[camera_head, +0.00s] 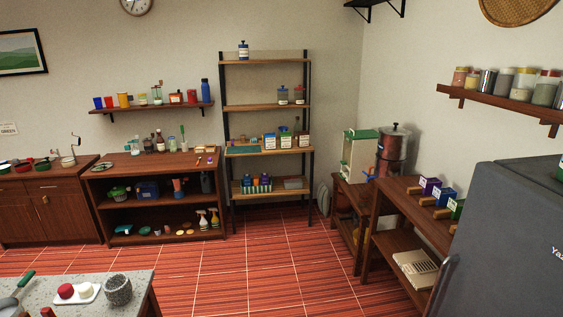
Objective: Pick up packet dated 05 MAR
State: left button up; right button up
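I cannot pick out a packet dated 05 MAR, because no date print is readable from here. A purple box (430,185), a blue box (444,196) and a green box (456,208) with pale labels stand in a row on the wooden side table (400,205) at the right. Neither of my grippers is in view.
A stone counter (130,296) at lower left bears a white tray (88,293) and a grey mortar (118,290). A dark fridge (505,240) blocks the right edge. The red tiled floor (245,265) is clear in the middle.

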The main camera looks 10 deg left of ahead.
aim_at(270, 138)
jog(key=i+u, duration=0.4)
jog(key=i, duration=1.75)
jog(key=i+z, duration=0.25)
jog(key=i, duration=0.45)
jog(key=i+j+z, duration=0.2)
jog(key=i, duration=0.45)
